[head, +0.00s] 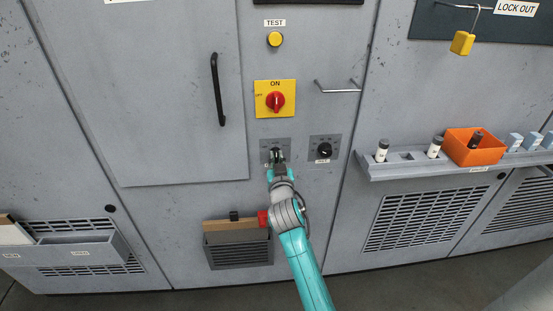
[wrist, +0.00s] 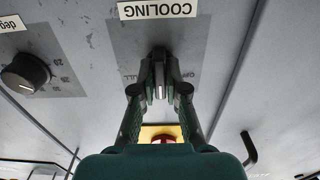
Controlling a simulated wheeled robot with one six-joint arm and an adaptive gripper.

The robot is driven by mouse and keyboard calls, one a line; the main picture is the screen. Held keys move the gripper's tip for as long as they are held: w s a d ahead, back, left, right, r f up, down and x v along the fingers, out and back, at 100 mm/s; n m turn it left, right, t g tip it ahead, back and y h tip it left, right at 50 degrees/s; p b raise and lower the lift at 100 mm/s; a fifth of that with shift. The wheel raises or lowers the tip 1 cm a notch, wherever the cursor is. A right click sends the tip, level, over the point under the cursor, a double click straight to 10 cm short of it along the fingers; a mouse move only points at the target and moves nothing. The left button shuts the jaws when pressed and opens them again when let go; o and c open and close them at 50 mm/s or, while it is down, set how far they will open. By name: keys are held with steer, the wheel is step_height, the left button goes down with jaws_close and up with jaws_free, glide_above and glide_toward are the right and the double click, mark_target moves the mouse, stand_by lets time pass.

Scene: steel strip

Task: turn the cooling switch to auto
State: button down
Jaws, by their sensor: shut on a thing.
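The cooling switch is a small dark knob on a grey plate (wrist: 125,45) under an upside-down COOLING label (wrist: 157,9) in the wrist view. My gripper (wrist: 160,82) is shut on the knob, with a finger on each side. A pale line shows between the fingertips. In the head view my gripper (head: 276,158) covers most of the switch, and the plate (head: 268,143) shows around it. The position marks on the plate are partly hidden; letters like "ULL" show at the left of the fingers in the wrist view, and I cannot read the knob's setting.
A black dial (head: 324,150) on its own plate sits just right of the switch. Above are a red ON/OFF switch (head: 276,101) on yellow and a yellow TEST button (head: 275,39). A bin (head: 238,250) is below left. A ledge (head: 400,169) projects at the right.

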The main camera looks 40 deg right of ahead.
steer(key=c, duration=1.2)
jaws_free()
steer(key=shift+s+a, duration=0.1)
steer(key=v, duration=1.1)
steer(key=shift+s+a, duration=0.25)
steer(key=shift+s, duration=0.05)
steer(key=shift+f, duration=0.15)
steer(key=s+a+f+n+y, duration=0.3)
steer(key=s+a+f, duration=0.3)
steer(key=s+a, duration=0.15)
steer(key=s+a+f+n+y, duration=0.2)
steer(key=s+a+f+y, duration=0.2)
steer(key=s+a+f, duration=0.4)
steer(key=s+a+r+n+y, duration=0.1)
steer(key=s+a+r, duration=0.1)
steer(key=s, duration=1)
steer(key=s+a+r+y, duration=0.2)
steer(key=s, duration=1)
steer(key=shift+n, duration=0.4)
